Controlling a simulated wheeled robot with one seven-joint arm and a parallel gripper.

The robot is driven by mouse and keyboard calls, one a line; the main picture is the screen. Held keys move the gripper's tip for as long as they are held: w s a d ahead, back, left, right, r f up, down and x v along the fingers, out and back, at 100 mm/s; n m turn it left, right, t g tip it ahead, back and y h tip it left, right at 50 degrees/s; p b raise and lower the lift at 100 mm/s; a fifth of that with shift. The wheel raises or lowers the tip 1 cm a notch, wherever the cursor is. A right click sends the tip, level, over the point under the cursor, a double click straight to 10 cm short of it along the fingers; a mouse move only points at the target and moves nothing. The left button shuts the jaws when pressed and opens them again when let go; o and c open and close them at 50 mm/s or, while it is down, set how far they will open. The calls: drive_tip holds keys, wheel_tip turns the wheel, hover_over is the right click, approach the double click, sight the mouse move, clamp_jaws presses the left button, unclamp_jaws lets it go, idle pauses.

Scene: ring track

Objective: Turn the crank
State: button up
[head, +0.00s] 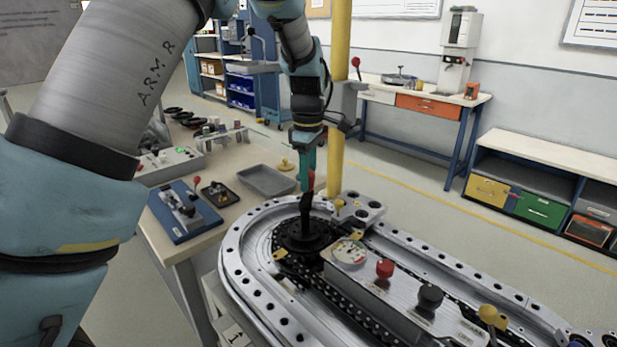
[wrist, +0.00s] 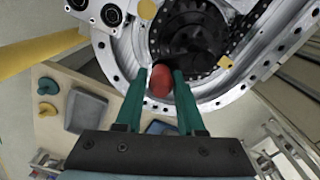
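In the head view, my gripper (head: 306,172) partly hides the knob.
The track deck carries a red knob (head: 385,268), a black knob (head: 430,295) and a yellow knob (head: 488,314). A yellow post (head: 338,100) stands just behind my gripper. A workbench (head: 235,165) with trays and a blue fixture (head: 184,212) is at left.

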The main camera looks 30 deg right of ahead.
drive_tip(key=o, duration=0.3)
wheel_tip(320, 180, up, 11)
drive_tip(key=b, duration=0.2)
drive_tip(key=shift+f+b, duration=0.1)
drive_tip(key=shift+b, duration=0.3)
drive_tip(key=shift+s, duration=0.1)
idle(0.3)
